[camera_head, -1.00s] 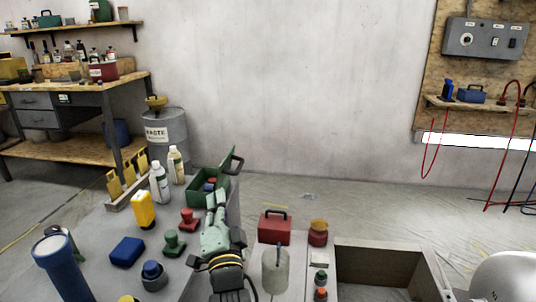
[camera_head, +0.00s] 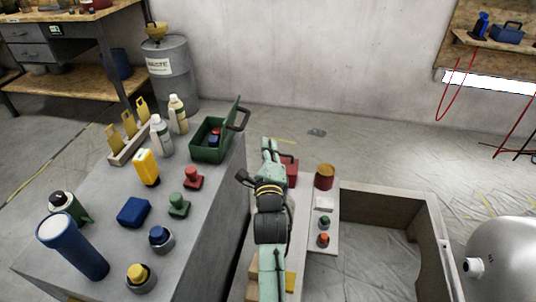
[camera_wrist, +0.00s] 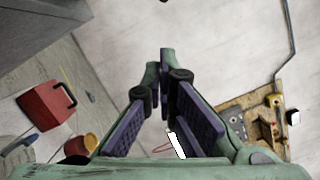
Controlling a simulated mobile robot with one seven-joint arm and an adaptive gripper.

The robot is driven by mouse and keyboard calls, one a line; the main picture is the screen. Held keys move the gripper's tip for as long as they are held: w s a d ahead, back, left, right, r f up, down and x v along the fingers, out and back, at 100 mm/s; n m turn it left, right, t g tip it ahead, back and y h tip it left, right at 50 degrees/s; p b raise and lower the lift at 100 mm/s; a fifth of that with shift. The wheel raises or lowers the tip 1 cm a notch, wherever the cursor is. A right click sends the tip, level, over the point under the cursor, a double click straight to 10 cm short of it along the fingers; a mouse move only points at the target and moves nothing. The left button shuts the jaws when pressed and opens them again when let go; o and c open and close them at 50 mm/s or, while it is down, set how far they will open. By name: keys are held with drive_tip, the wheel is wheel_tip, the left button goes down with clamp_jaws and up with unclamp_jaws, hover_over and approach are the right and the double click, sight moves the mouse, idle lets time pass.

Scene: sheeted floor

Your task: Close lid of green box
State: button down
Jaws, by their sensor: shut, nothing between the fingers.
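The green box (camera_head: 206,152) stands at the far right corner of the grey worktop in the head view. Its lid (camera_head: 231,117) is up, tilted away to the right, with a black handle (camera_head: 238,121) on its outer side. Small red and blue items show inside. My gripper (camera_head: 266,143) is to the right of the box, past the worktop edge, and apart from the lid. In the wrist view my gripper (camera_wrist: 164,58) is shut and empty, with its fingertips together. The green box is not in the wrist view.
A red toolbox (camera_head: 289,170) sits below my gripper, partly hidden by my arm; it also shows in the wrist view (camera_wrist: 47,106). An orange pot (camera_head: 324,177) is beside it. Bottles (camera_head: 161,137) and a yellow item (camera_head: 146,167) stand left of the green box.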

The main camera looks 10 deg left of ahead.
drive_tip(key=a, duration=0.1)
drive_tip(key=w+a+r+p, duration=0.1)
drive_tip(key=w+a+r, duration=0.1)
drive_tip(key=a, duration=0.1)
drive_tip(key=shift+w+a+p, duration=0.1)
drive_tip(key=shift+w+p, duration=0.05)
drive_tip(key=shift+p, duration=0.15)
drive_tip(key=shift+a, duration=0.1)
drive_tip(key=shift+r+n, duration=0.3)
drive_tip(key=shift+n, duration=0.2)
